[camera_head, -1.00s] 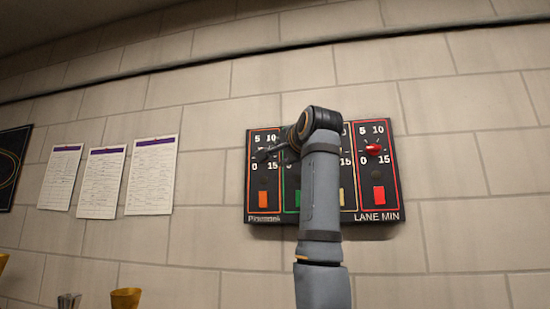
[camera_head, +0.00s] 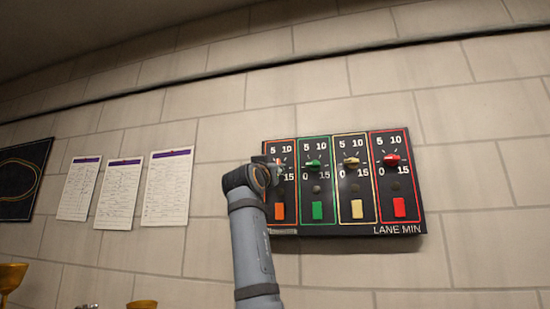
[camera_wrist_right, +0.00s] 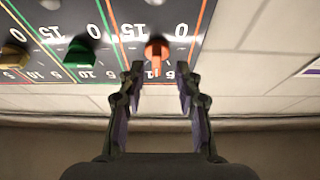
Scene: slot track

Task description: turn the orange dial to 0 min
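The orange dial (camera_wrist_right: 157,54) is on the leftmost, orange-outlined column of the black wall panel (camera_head: 352,228). In the right wrist view it appears upside down, with its pointer toward the gap between 5 and 10. The orange dial (camera_head: 280,163) is partly covered by my right arm in the head view. My right gripper (camera_wrist_right: 161,77) is open, its fingers apart to either side of the dial's pointer end. Nothing is between them that I can see gripped; whether they touch the dial I cannot tell. My left gripper is not in view.
Green (camera_head: 314,165), yellow (camera_head: 352,162) and red (camera_head: 393,160) dials sit to the right, each with a coloured button below. The orange button (camera_head: 279,211) is under the orange dial. Paper sheets (camera_head: 168,188) hang on the wall at left.

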